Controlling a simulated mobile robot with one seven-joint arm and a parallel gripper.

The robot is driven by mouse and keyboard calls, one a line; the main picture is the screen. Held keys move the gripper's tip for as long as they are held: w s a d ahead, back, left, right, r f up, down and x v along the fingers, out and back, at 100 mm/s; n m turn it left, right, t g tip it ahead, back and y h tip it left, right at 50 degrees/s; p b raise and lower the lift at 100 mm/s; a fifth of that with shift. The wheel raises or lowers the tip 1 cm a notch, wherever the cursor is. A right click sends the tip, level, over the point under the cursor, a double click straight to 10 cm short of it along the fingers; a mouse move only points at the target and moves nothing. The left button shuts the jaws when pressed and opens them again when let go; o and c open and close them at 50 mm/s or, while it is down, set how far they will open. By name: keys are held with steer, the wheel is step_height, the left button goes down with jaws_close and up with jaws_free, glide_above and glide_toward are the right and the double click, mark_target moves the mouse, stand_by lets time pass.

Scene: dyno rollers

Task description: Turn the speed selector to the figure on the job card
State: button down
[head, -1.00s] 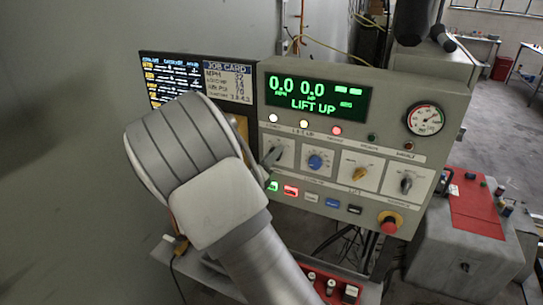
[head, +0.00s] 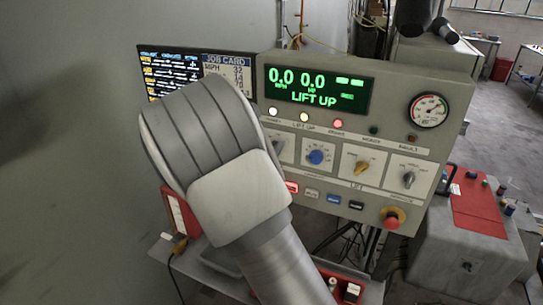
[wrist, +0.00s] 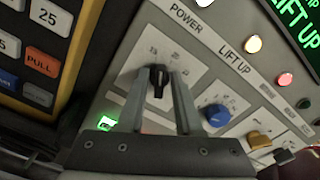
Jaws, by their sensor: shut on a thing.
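In the wrist view my gripper (wrist: 161,84) is shut on a black pointer knob (wrist: 158,74), with one finger at each side. The knob is on the leftmost white dial plate (wrist: 133,66); its scale marks are too small to read. I take it to be the speed selector. In the head view my wrist hides the fingers, and the leftmost dial plate (head: 284,143) shows only in part. The job card (head: 228,62) is at the upper left, its lower part covered by my arm. Its MPH line seems to read 32, but the print is small.
The console display (head: 317,91) reads 0.0, 0.0 and LIFT UP. A blue knob (head: 316,157), a yellow knob (head: 362,168) and a grey knob (head: 408,179) lie to the right. A red stop button (head: 392,221) juts out below. A keypad (wrist: 41,38) is at the left.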

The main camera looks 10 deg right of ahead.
steer(key=m+b, duration=0.5)
steer(key=b, duration=0.2)
steer(key=m+b, duration=0.4)
steer(key=b, duration=0.3)
steer(key=m+b, duration=0.5)
steer(key=b, duration=0.2)
steer(key=shift+s+d+f+m, duration=0.2)
steer(key=shift+s+d+m, duration=0.05)
steer(key=shift+d+m, duration=0.05)
steer(key=shift+r, duration=0.15)
steer(key=c, duration=0.9)
jaws_free()
steer(key=v, duration=1.7)
steer(key=shift+s+a+p, duration=0.1)
steer(key=shift+s+p, duration=0.05)
steer(key=shift+p, duration=0.2)
